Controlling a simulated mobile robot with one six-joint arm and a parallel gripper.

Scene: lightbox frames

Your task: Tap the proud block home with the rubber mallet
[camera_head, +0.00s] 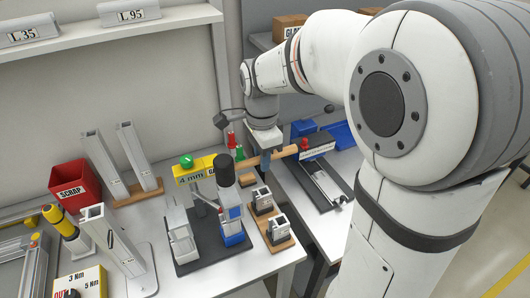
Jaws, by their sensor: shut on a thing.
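My gripper (266,155) is shut on the wooden handle (285,153) of the mallet. The handle lies roughly level across the jaws. The mallet's dark head (224,169) is at the handle's left end, upright above a black-based fixture (204,255). The fixture carries a grey upright part (182,240) on its left and a blue-and-grey part (232,232) on its right, below the head. I cannot tell whether the head touches anything. I cannot make out the proud block for certain; the head hides part of the fixture.
A wooden board with two metal pieces (263,202) stands close right of the fixture. A yellow 4 mm gauge box (195,173) is behind it. A red SCRAP bin (75,188) and upright profiles (101,160) stand left. A black tray (321,186) and blue bins (339,134) are right.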

